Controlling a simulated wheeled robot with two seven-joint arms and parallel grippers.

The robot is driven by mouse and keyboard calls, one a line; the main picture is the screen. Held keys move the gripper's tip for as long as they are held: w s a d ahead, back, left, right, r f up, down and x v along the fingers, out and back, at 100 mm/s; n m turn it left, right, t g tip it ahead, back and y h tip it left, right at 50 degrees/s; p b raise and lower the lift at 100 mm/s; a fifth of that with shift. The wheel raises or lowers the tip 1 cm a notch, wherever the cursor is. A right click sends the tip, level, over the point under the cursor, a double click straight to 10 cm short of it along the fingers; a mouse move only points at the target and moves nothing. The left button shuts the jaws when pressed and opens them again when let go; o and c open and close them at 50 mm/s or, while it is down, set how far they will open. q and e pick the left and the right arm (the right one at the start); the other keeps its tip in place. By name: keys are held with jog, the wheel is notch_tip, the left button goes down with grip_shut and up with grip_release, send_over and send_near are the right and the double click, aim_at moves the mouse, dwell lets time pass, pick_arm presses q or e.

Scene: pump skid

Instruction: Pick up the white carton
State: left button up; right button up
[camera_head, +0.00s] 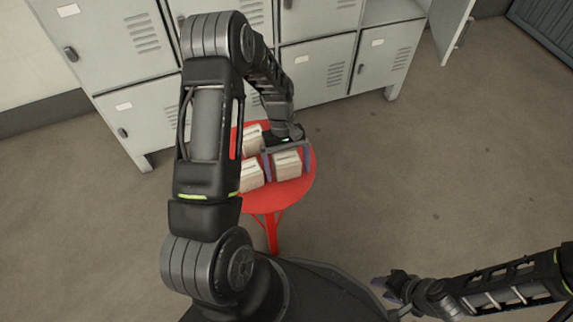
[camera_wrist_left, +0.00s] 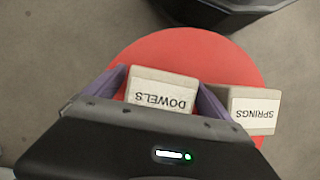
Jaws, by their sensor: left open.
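Three cream-tan cartons with white labels are on a round red stool (camera_head: 265,203) in the head view. None is plainly whiter than the others, so I cannot tell which is the white carton. My left gripper (camera_head: 287,158) is open, with its fingers on either side of the right carton (camera_head: 287,166). In the left wrist view this carton, labelled DOWELS (camera_wrist_left: 160,92), sits between the fingers; contact is unclear. A carton labelled SPRINGS (camera_wrist_left: 252,110) is just outside one finger. My right gripper (camera_head: 386,289) is low at the right, away from the stool; its opening is unclear.
The front left carton (camera_head: 250,175) and back left carton (camera_head: 252,141) are close beside the left gripper, partly hidden by my arm. Grey lockers (camera_head: 125,45) stand behind the stool, one door (camera_head: 452,25) ajar. The floor (camera_head: 430,150) to the right is clear.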

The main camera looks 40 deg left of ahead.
aim_at(288, 161)
dwell(0.4)
pick_arm(q)
jog(key=c, duration=1.7)
jog(key=shift+c, duration=0.2)
notch_tip(288, 161, up, 10)
jog(key=p, duration=0.3)
